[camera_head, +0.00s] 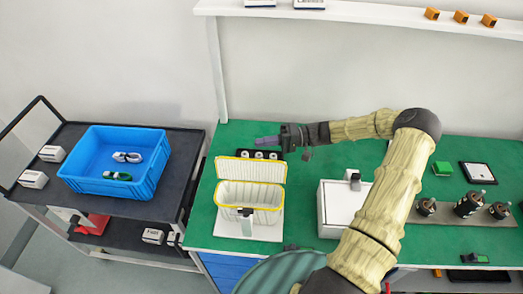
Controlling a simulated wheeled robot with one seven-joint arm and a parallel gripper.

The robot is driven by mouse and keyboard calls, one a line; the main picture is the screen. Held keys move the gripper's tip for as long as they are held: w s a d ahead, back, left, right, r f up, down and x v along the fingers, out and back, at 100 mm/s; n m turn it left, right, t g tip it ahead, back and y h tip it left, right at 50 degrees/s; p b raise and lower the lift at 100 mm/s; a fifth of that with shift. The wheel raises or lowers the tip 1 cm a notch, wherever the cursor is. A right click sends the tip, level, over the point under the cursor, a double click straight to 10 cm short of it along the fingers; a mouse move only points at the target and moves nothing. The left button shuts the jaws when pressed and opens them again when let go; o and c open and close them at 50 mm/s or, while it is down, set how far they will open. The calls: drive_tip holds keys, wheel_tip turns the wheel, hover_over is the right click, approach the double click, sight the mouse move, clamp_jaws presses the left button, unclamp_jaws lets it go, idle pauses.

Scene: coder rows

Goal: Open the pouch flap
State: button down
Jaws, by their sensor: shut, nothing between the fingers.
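The pouch (250,200) is a cream, ribbed container with a yellow rim on the green table, left of centre. Its flap (250,170), also cream with a yellow edge, stands raised along the back of the pouch, and the pouch's mouth shows open below it. A small dark clasp sits at the front on a pale stand. My gripper (262,142) is shut and empty, pointing left just behind and above the flap's top edge. I cannot tell whether it touches the flap.
A black strip with several round pieces (259,154) lies behind the flap. A white box (340,207) stands to the right, under my arm. A dark cart with a blue bin (120,185) is at left. Dark cylindrical parts (467,204) stand at right. A shelf runs above.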

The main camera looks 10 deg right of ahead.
drive_tip(key=s+d+b, duration=0.1)
drive_tip(key=d+b, duration=0.1)
drive_tip(key=d, duration=0.7)
drive_tip(key=shift+s+d+r+b, duration=0.15)
drive_tip(key=shift+s+d+b, duration=0.1)
drive_tip(key=shift+b, duration=0.1)
drive_tip(key=shift+a, duration=0.1)
